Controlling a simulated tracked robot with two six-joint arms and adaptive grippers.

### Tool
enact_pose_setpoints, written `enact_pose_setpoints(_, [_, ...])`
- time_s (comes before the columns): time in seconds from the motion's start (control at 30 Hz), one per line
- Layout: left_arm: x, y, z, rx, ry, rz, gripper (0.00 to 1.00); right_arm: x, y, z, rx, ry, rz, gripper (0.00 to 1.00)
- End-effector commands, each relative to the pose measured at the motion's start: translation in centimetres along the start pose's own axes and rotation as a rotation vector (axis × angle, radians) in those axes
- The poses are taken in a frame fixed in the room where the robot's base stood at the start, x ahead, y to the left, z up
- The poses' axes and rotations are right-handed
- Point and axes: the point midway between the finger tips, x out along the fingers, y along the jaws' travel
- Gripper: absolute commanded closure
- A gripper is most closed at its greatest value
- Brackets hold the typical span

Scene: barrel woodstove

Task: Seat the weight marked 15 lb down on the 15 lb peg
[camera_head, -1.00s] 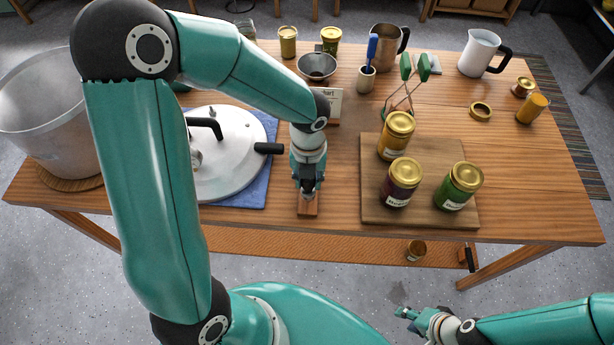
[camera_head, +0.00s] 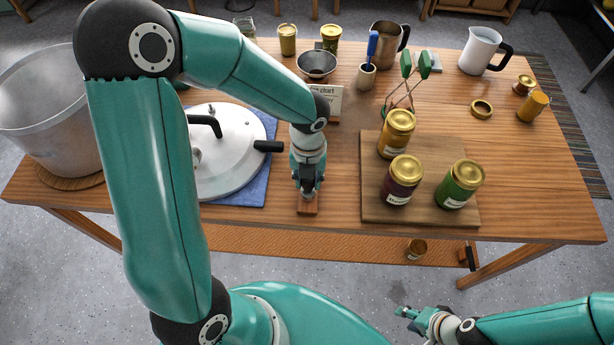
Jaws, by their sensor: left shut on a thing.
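A small wooden block (camera_head: 307,208) lies near the table's front edge, left of the cutting board. My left gripper (camera_head: 308,193) points down right over it. Its fingers are shut on a small weight that they mostly hide; its marking cannot be read. I cannot make out the pegs or tell whether the weight touches one, because the gripper covers that spot. My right gripper (camera_head: 404,313) hangs low in front of the table, away from everything on it; its finger opening is unclear.
A cutting board (camera_head: 378,213) with three jars stands close on the right. A pressure-cooker lid (camera_head: 235,165) lies on a blue cloth (camera_head: 257,190) to the left, beside a big pot (camera_head: 50,120). A chart card (camera_head: 333,100) stands behind the gripper. The table's front strip is clear.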

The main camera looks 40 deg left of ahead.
Motion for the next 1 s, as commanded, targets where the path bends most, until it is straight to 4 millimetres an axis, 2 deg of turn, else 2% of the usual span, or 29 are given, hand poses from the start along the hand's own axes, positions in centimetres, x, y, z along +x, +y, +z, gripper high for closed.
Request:
enact_pose_setpoints(0.87, [1.4,0.0,0.0,-0.001,0.0,0.0,1.0,1.0,0.4,0.0,0.0,0.0,0.0,0.6])
enact_pose_setpoints(0.9, [1.4,0.0,0.0,-0.001,0.0,0.0,0.66,1.0,0.4,0.0,0.0,0.0,0.0,0.6])
enact_pose_setpoints(1.0, [1.4,0.0,0.0,-0.001,0.0,0.0,0.49,1.0,0.4,0.0,0.0,0.0,0.0,0.6])
